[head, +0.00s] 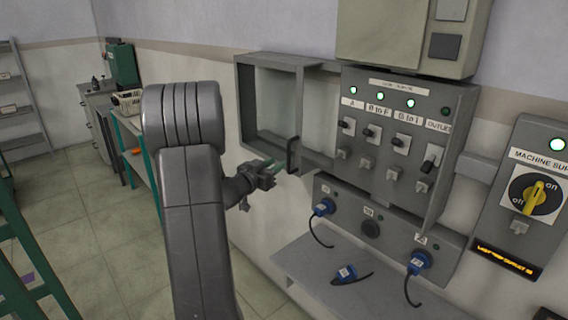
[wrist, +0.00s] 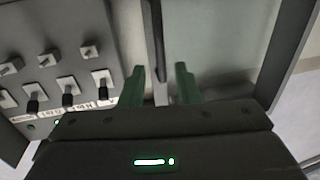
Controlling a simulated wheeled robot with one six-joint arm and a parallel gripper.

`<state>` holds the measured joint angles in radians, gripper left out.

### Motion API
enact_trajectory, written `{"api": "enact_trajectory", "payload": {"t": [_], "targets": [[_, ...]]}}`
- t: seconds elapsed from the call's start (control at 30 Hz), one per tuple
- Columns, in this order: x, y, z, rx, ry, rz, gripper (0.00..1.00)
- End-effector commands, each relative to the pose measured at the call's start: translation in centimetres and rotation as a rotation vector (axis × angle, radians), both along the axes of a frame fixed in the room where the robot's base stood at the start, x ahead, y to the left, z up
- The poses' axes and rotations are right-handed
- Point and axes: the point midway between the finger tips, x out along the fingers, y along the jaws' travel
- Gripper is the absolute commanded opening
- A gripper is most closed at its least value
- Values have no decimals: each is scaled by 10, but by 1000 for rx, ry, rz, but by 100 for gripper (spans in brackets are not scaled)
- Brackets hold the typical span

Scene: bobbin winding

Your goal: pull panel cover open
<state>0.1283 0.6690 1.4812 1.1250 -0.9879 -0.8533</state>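The panel cover (head: 243,105) is a grey frame with a clear pane. In the head view it stands to the left of the switch panel (head: 385,185), whose switches are uncovered. My gripper (head: 273,170) is at the handle's lower part. In the wrist view the green fingers (wrist: 161,85) are apart, one on each side of the dark handle bar (wrist: 153,40), with gaps visible on both sides. The cover's pane (wrist: 225,40) shows behind the right finger.
Below the panel are a socket box (head: 371,230) with blue plugs and a grey shelf (head: 330,285) with a loose blue plug. A machine supply box (head: 530,160) with a yellow knob is at right. Green-legged furniture (head: 22,250) stands at left. The floor between is clear.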

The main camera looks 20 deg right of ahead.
Motion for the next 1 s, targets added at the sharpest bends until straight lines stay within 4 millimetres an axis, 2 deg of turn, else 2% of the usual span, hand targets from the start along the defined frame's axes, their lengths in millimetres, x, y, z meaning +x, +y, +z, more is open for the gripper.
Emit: {"api": "enact_trajectory", "payload": {"t": [0.03, 0.2, 0.4, 0.77, 0.87, 1.0], "targets": [[-6, 11, -2, 0, 0, 5, 29], [-22, 35, -1, -1, -1, 2, 29], [-31, 47, 0, 1, -1, 1, 29], [-31, 47, 0, 0, 0, 0, 29], [-28, 43, 0, 0, 0, -1, 29], [-19, 27, 2, -1, 0, -3, 29]]}}
